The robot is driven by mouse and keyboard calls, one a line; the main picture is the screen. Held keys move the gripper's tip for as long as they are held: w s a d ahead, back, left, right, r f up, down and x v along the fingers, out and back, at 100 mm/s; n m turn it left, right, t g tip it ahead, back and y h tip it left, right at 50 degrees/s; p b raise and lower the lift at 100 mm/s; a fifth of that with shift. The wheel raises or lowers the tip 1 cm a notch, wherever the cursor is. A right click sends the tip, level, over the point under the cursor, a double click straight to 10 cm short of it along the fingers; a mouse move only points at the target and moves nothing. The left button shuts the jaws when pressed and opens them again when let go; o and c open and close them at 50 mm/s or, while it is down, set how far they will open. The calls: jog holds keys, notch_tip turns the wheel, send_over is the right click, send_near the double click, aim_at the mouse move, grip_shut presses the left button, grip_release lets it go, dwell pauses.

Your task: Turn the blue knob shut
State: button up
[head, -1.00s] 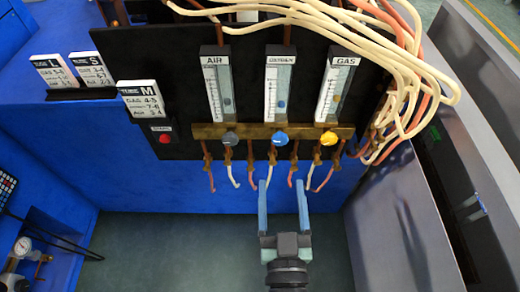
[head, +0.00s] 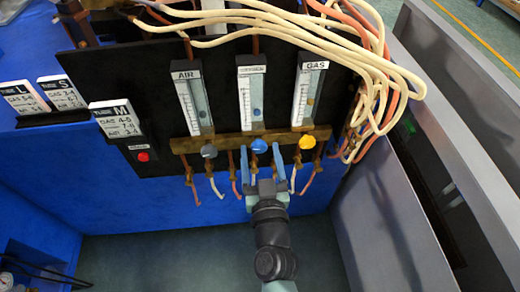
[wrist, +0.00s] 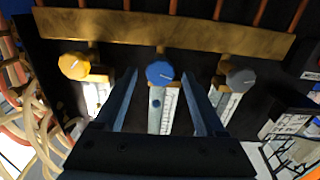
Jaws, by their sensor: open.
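The blue knob (head: 259,146) sits on the brass bar below the middle flowmeter, labelled OXYGEN, in the head view. In the wrist view the blue knob (wrist: 160,74) faces the camera with a pale line on its face. My gripper (head: 263,153) is open in the head view, with its fingers reaching up to either side of the blue knob. In the wrist view my gripper (wrist: 160,80) has its two fingers apart, with the knob between and just beyond the tips. I cannot tell whether either finger touches it.
The grey knob (head: 209,151) and the yellow knob (head: 307,142) flank the blue one on the brass bar (head: 230,143). Thin tubes hang below the bar. A red button (head: 143,156) is at left. Pale hoses (head: 375,85) bunch at right.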

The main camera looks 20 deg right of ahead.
jog(key=shift+w+d, duration=0.15)
jog(key=shift+w, duration=0.25)
grip_shut()
